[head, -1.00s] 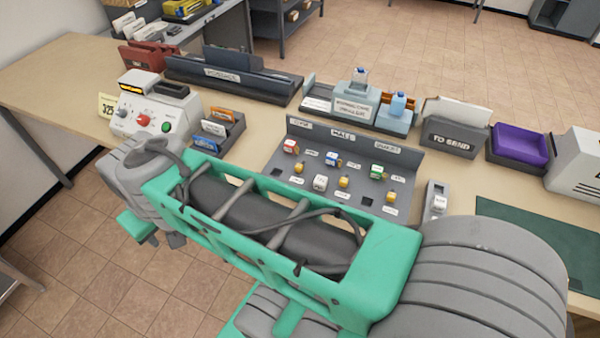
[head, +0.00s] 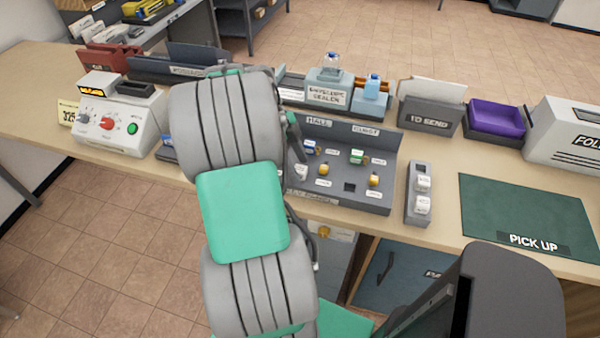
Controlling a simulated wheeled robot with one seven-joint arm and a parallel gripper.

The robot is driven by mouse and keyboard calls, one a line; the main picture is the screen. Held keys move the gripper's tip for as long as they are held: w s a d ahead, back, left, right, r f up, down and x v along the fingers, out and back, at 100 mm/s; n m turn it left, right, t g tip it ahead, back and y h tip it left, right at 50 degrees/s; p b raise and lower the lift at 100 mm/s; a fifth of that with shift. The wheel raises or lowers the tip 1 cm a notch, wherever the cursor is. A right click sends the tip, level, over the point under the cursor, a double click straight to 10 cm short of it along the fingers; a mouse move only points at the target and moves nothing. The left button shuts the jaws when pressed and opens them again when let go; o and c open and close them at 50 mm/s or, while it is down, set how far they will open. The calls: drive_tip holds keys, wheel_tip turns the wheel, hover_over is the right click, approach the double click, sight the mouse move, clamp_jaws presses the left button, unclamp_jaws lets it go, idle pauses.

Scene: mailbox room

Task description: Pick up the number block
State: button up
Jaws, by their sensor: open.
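Two small white blocks with dark markings sit in a narrow grey holder (head: 410,208) right of the sorting panel; the upper block (head: 423,184) is just behind the lower block (head: 422,205). Their markings are too small to read, so I cannot tell which is the number block. My arm covers the panel's left part. I cannot make out my gripper.
A dark green PICK UP mat (head: 520,205) lies right of the holder. Behind stand an envelope sealer (head: 328,90), a TO SEND box (head: 430,118) and a purple tray (head: 495,120). A white machine with knobs (head: 118,122) stands at left. Bare tabletop shows between holder and mat.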

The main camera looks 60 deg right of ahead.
drive_tip(key=shift+s+f, duration=0.15)
drive_tip(key=shift+f, duration=0.25)
clamp_jaws()
